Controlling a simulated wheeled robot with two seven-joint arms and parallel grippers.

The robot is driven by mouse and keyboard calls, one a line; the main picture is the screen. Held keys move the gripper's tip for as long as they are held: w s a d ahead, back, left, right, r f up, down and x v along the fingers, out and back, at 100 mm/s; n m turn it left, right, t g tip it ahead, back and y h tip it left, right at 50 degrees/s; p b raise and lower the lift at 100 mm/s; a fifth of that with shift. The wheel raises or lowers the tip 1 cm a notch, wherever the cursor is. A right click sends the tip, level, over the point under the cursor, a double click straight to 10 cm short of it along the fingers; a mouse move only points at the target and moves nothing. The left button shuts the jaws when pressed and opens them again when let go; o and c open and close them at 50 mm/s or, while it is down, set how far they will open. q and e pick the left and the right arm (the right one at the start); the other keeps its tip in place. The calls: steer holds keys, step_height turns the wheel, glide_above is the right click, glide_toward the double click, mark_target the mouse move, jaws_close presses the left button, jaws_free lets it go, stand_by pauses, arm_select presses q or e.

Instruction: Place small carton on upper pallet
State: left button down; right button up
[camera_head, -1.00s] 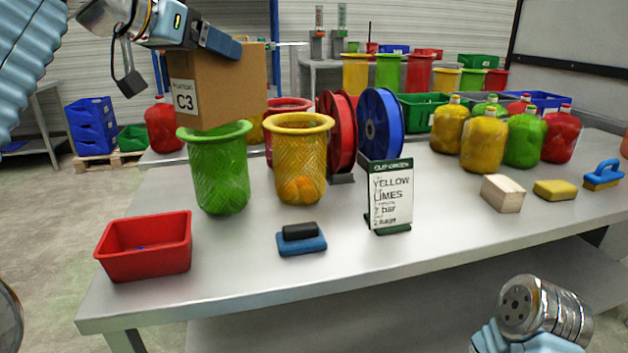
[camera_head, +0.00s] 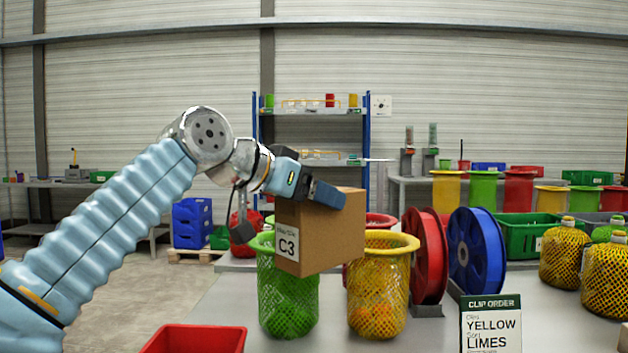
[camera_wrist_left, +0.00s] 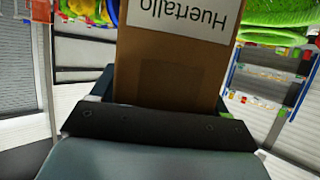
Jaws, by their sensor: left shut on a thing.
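The small carton (camera_head: 318,232) is a brown cardboard box with a white C3 label. In the head view it hangs in front of the rims of the green and yellow net baskets. My left gripper (camera_head: 322,194) is shut on the carton from its upper side. In the left wrist view the carton (camera_wrist_left: 170,70) fills the middle between the fingers, with a white label at the top. My right gripper is not in view. A wooden pallet (camera_head: 196,256) stands on the floor at the left under blue crates; I cannot make out which pallet is the upper one.
A green net basket (camera_head: 288,305) and a yellow net basket (camera_head: 378,300) stand on the table below the carton. Red (camera_head: 425,255) and blue (camera_head: 476,252) reels stand to the right. A red bin (camera_head: 195,340) is at the front. A blue-posted shelf rack (camera_head: 367,150) stands behind.

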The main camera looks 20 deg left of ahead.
arm_select(q)
step_height(320, 180, down, 19)
steer(key=b, duration=0.6)
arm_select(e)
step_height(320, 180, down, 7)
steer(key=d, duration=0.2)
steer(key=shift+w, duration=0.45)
arm_select(q)
steer(key=shift+s, duration=0.1)
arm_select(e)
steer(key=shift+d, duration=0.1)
arm_select(q)
jaws_free()
steer(key=shift+f, duration=0.15)
